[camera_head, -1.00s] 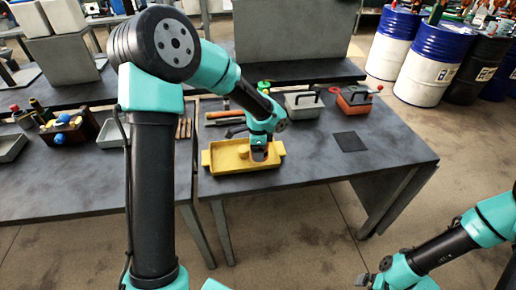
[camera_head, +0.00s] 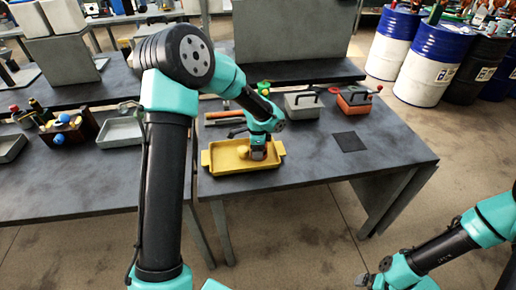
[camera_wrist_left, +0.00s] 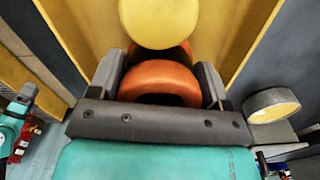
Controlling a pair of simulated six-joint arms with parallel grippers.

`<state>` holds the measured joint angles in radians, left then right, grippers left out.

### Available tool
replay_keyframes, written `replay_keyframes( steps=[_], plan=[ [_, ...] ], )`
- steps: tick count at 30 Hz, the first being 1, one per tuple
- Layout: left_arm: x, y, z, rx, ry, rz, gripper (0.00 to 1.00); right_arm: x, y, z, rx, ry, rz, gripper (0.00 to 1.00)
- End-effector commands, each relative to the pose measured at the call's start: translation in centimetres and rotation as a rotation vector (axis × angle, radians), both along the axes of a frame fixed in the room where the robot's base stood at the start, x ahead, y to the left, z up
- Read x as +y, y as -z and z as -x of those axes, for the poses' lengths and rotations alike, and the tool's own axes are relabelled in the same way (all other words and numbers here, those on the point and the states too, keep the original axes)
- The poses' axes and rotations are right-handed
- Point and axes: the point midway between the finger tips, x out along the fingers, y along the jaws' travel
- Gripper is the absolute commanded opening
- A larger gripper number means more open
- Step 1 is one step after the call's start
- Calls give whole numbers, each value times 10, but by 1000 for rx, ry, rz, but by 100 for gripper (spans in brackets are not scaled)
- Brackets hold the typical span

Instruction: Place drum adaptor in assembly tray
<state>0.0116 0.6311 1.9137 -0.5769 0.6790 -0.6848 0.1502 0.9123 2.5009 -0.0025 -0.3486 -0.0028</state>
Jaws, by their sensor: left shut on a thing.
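The drum adaptor looks to be the orange rounded piece (camera_wrist_left: 160,82) in the left wrist view. My left gripper (camera_head: 258,155) is shut on it, with one dark finger on each side. The assembly tray (camera_head: 211,158) is a shallow yellow tray with end handles on the front of the table. The gripper and the orange piece are over the tray's right half, low down. I cannot tell if the piece touches the tray floor. A yellow round piece (camera_wrist_left: 160,20) is just ahead of it. My right gripper (camera_head: 366,279) is at the bottom edge, away from the table, jaws unclear.
A grey bin (camera_head: 302,104) and a red toolbox (camera_head: 356,99) stand behind the tray to the right. A dark square mat (camera_head: 349,141) lies at right. Tools (camera_head: 224,117) lie behind the tray. The table front right is clear.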

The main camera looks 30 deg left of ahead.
Motion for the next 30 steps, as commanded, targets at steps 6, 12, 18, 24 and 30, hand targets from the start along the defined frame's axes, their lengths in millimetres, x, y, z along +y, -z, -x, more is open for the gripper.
replay_keyframes(
  steps=[6,12,18,24,30],
  plan=[
    [0,0,-1,-2,0,0,34,0,0,0,0,0,0,100],
    [0,3,0,-2,1,-1,72,0,0,0,0,0,0,100],
    [0,3,0,-2,1,-1,91,0,0,0,0,0,0,100],
    [0,3,0,-2,1,-1,96,0,0,0,0,0,0,100],
    [0,-1,0,-3,1,0,96,0,0,0,0,0,0,100]
  ],
)
